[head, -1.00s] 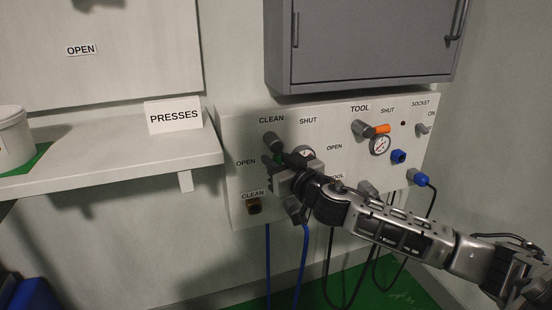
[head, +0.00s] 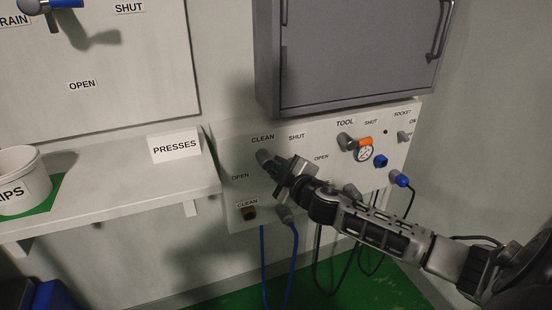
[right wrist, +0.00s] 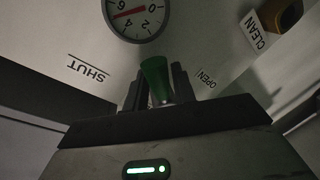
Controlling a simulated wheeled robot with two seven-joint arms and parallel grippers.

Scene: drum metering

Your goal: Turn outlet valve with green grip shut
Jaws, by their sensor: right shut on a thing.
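The outlet valve (head: 264,157) is on the wall panel under the CLEAN label; its dark grey hub shows in the head view. Its lever runs right and slightly down from the hub, into my right gripper (head: 281,168). In the right wrist view the green grip (right wrist: 156,76) stands between the two dark fingers of my right gripper (right wrist: 154,88), which is shut on it. In the head view the gripper hides the green grip. The SHUT label (head: 297,136) is up and right of the hub, the OPEN label (head: 240,177) down and left. My left gripper is not in view.
A gauge (right wrist: 139,14) sits close by the grip. A second valve with an orange grip (head: 364,141) is to the right, above another gauge (head: 364,154). A grey cabinet (head: 350,60) overhangs the panel. A shelf (head: 110,205) stands left; blue hoses (head: 293,250) hang below.

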